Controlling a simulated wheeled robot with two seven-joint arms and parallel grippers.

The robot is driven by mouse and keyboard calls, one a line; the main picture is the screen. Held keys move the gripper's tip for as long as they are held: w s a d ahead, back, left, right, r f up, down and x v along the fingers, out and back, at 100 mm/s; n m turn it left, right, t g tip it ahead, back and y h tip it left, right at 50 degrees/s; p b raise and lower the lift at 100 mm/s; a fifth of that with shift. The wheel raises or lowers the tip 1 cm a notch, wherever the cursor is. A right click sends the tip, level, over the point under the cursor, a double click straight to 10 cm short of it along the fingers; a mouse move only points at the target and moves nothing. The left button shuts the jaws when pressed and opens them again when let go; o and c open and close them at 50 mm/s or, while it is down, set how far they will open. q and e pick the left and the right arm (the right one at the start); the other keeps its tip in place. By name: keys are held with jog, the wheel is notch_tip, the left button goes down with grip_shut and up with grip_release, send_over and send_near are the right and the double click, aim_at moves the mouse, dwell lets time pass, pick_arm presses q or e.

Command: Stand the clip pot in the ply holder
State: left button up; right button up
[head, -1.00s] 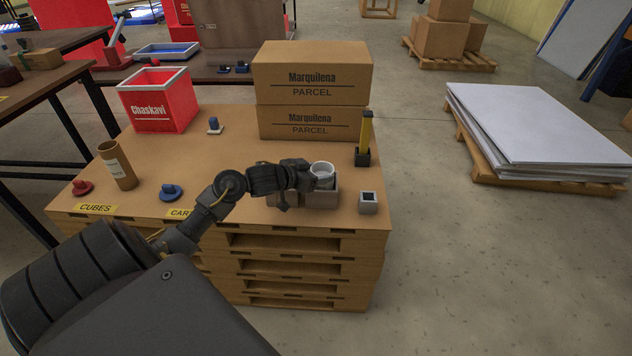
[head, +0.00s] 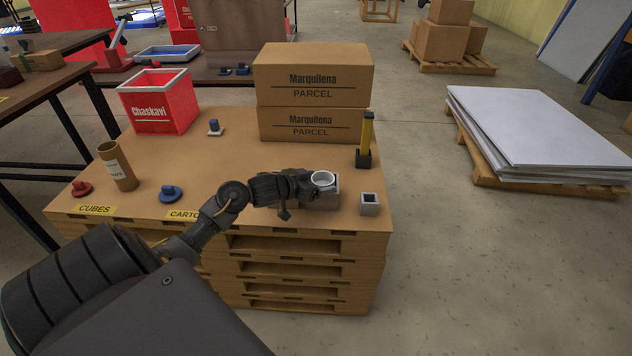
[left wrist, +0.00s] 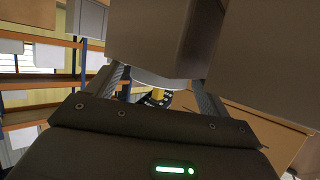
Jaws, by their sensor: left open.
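The clip pot (head: 323,178), a white round pot with an open top, stands upright at the front right of the table. Its lower part is hidden by the ply holder (head: 325,201), a low boxy block, and it appears to sit down inside it. The holder's left part is hidden behind my left gripper (head: 309,183). That gripper is open, with its fingers at the pot's left side. In the left wrist view the two fingers (left wrist: 163,92) are spread, with a large greyish curved-edged surface close in front, likely the pot. My right gripper is not in view.
A small grey square cup (head: 369,204) stands right of the holder, near the table corner. Behind are a yellow upright piece in a black base (head: 365,140) and two stacked parcels (head: 312,95). A cardboard tube (head: 118,166) and knobbed pieces stand left. The table's middle is clear.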

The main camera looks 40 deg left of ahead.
pick_arm(q)
jog(key=shift+s+r, duration=0.2)
jog(key=p+v, duration=0.2)
jog(key=v, duration=0.9)
jog(key=shift+s+r+p, duration=0.15)
jog(key=shift+s+p, duration=0.1)
jog(key=shift+p, duration=0.05)
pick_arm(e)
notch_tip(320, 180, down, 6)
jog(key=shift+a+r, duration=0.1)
